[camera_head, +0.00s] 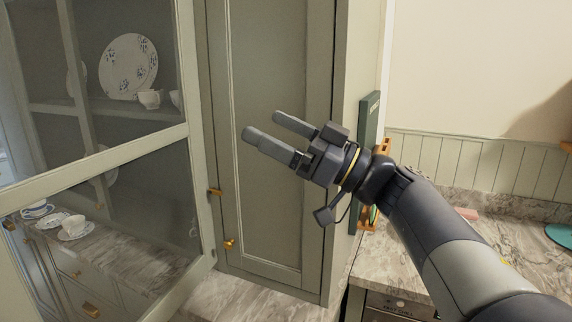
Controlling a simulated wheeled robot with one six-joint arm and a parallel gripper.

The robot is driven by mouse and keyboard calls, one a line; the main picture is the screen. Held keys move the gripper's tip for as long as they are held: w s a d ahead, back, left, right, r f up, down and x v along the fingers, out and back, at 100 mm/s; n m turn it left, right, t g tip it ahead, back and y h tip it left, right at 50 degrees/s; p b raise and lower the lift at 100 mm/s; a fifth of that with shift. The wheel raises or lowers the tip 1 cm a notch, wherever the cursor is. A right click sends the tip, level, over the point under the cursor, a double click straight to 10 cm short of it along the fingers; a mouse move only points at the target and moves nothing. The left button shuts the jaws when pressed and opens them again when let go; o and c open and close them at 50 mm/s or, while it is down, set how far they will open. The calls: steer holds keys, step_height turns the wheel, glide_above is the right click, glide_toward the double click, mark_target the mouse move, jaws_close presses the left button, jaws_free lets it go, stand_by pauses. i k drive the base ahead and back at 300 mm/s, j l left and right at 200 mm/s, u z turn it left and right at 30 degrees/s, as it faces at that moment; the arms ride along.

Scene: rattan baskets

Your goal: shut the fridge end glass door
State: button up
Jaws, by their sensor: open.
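A glass door (108,164) with a pale grey-green frame stands swung open at the left. Plates and cups show through its panes. Small brass fittings (214,192) sit beside its right edge. My gripper (264,124) is open and empty, with its fingers pointing left. In the picture it overlaps the tall solid cabinet door (268,70), to the right of the glass door. It appears apart from the glass door, but the depth between them is hard to judge.
A marble counter (265,297) runs below the cabinet and continues at the right (470,235). A dark green board (368,115) stands against the cabinet's right side, close behind my arm. A teal round item (560,234) lies at the far right.

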mark_target(17, 304)
steer(key=u, duration=3.35)
steer(key=i, duration=0.25)
steer(key=i+j+z, duration=0.1)
steer(key=i+z, duration=0.3)
steer(key=i, duration=0.6)
